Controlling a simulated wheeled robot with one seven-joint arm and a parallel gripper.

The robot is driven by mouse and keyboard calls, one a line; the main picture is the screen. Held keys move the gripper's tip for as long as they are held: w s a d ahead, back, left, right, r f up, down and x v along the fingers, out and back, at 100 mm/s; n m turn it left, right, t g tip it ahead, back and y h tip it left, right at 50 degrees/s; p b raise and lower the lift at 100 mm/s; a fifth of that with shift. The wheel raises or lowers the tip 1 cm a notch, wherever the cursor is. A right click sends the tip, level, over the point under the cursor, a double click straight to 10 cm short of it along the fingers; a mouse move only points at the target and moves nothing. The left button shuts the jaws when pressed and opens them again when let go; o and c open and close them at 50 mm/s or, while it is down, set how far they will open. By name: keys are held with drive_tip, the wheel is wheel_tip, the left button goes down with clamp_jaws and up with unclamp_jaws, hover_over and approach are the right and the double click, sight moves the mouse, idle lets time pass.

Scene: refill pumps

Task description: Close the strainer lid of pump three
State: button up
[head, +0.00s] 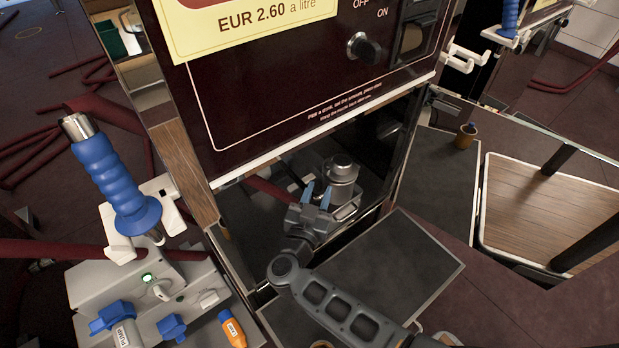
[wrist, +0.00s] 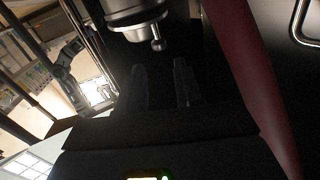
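The strainer (head: 342,170) is a grey metal cylinder with a stepped, rounded top, inside the dark open lower bay of the pump cabinet. In the head view I cannot tell whether its lid is open or shut. My gripper (head: 317,190) reaches into the bay, just left of the strainer, its two bluish fingers apart. In the wrist view a round metal part of the strainer (wrist: 136,16) hangs at the top, with a small ball-ended knob (wrist: 158,44). My open, empty fingers (wrist: 160,72) point toward that knob, apart from it. No pump number is readable.
A dark red hose (head: 270,192) runs beside my gripper in the bay; it also shows at right in the wrist view (wrist: 252,80). The cabinet's front panel (head: 300,95) overhangs the bay. A dark flat panel (head: 395,265) lies in front. A blue-handled nozzle (head: 115,180) stands at left.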

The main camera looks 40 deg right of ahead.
sight(328, 168)
drive_tip(key=b+x, duration=0.1)
drive_tip(key=x, duration=0.6)
drive_tip(key=shift+w+d+b, duration=0.1)
drive_tip(key=shift+d+b, duration=0.05)
drive_tip(key=shift+b, duration=0.15)
drive_tip(key=shift+c, duration=0.4)
clamp_jaws()
